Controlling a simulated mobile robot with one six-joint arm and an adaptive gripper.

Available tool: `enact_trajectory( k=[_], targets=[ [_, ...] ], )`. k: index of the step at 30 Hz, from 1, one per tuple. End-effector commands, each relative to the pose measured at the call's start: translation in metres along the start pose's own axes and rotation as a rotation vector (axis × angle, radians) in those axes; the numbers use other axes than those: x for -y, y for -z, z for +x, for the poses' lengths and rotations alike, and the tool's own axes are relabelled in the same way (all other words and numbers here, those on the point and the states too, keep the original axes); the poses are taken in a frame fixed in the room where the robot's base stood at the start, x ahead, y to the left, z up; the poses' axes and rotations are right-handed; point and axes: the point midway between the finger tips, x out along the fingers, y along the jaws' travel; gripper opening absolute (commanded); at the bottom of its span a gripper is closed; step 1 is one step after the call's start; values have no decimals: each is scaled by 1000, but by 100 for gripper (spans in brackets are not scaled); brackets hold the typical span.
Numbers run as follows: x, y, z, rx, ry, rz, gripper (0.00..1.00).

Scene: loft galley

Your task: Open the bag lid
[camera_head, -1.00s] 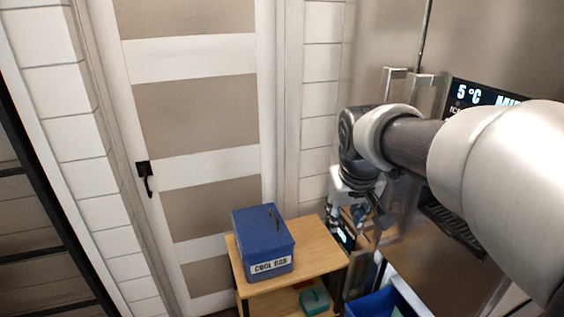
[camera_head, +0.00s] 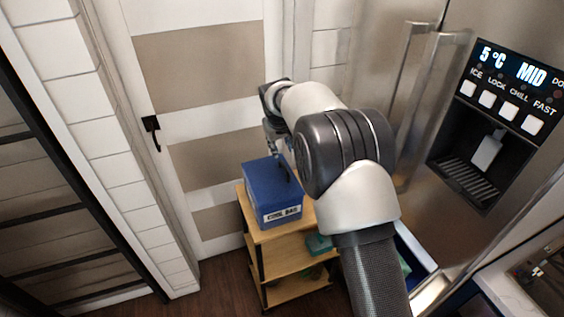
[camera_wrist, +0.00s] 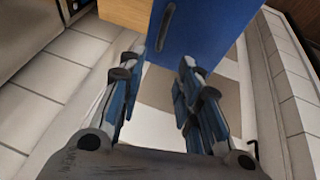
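The blue bag (camera_head: 270,196) stands on top of a small wooden cart, with a "COOL BAG" label on its front; its lid looks closed. A dark handle (camera_head: 283,169) lies along the lid. In the wrist view the blue lid (camera_wrist: 207,28) fills the top middle, with the handle slot (camera_wrist: 166,26) near its left edge. My gripper (camera_wrist: 160,68) is open and empty, its two fingertips apart just short of the lid's edge. In the head view my gripper (camera_head: 275,150) is partly hidden by my arm, just behind and above the bag.
The wooden cart (camera_head: 259,236) has lower shelves with a teal item (camera_head: 319,243). A steel fridge with a dispenser (camera_head: 480,160) stands to the right. A panelled door (camera_head: 200,67) is behind, and a black-framed rack (camera_head: 50,190) is at the left.

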Motion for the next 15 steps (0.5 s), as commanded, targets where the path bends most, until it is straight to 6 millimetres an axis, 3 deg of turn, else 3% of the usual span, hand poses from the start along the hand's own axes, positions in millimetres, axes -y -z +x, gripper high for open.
enact_trajectory(
  k=[1,6,15],
  targets=[
    [0,-2,15,3,0,1,32],
    [0,-2,53,3,0,1,32],
    [1,-1,109,2,1,0,32]
  ],
)
